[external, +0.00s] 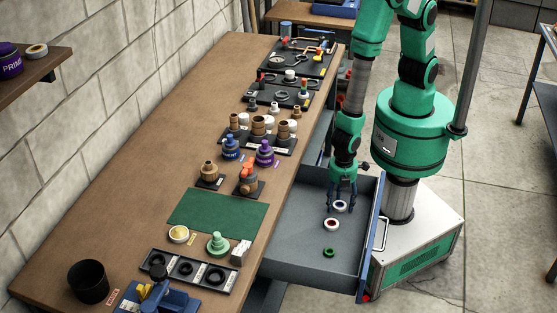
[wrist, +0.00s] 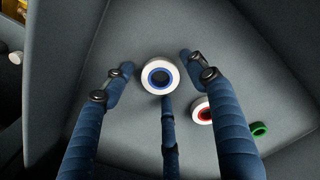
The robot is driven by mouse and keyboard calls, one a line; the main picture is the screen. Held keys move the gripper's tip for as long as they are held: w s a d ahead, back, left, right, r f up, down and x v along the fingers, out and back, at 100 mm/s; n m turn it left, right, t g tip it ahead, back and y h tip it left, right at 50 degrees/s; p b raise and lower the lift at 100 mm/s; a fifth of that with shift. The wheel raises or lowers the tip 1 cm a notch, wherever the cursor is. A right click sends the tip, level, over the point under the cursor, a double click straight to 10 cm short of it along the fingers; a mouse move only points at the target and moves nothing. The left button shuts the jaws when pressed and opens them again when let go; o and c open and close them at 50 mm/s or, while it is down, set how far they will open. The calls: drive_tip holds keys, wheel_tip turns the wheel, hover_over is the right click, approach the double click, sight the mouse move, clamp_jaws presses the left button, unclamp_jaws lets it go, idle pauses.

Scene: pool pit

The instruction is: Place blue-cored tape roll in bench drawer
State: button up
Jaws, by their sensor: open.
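The blue-cored tape roll (external: 340,206) is a white ring with a blue core, inside the open bench drawer (external: 300,246). It also shows in the wrist view (wrist: 160,76), lying flat against the grey drawer floor. My gripper (external: 341,196) reaches down into the drawer at the roll. In the wrist view its blue fingers (wrist: 155,75) are spread, two at the sides and one below the roll, with visible gaps at the side fingers. Whether the lower finger touches the roll is unclear. A red-cored white roll (external: 331,224) and a green ring (external: 329,252) lie nearby in the drawer.
The drawer's blue front (external: 372,240) stands pulled out beside my base. The workbench (external: 130,165) carries a green mat (external: 218,215), bottles, fittings and a black cup (external: 89,281). The drawer's front-left floor is clear.

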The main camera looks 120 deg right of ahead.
drive_tip(key=shift+r, duration=0.1)
wheel_tip(320, 180, up, 12)
drive_tip(key=p, duration=0.3)
idle(0.5)
drive_tip(key=shift+r, duration=0.1)
idle(0.6)
drive_tip(key=d+r+m+t, duration=0.1)
drive_tip(key=d+r, duration=0.3)
drive_tip(key=r, duration=0.8)
drive_tip(key=d+r+m+t, duration=0.2)
drive_tip(key=d+r, duration=0.2)
drive_tip(key=r, duration=0.9)
drive_tip(key=s+d+r+m+t, duration=0.1)
drive_tip(key=s+d+r, duration=0.2)
drive_tip(key=s+r, duration=0.4)
drive_tip(key=s+d+r+m+t, duration=0.1)
drive_tip(key=s+d+r, duration=0.3)
drive_tip(key=s+r, duration=0.4)
wheel_tip(320, 180, up, 2)
drive_tip(key=shift+s+d+r+m+t, duration=0.1)
drive_tip(key=shift+s+d+m+t, duration=0.15)
drive_tip(key=shift+m, duration=0.35)
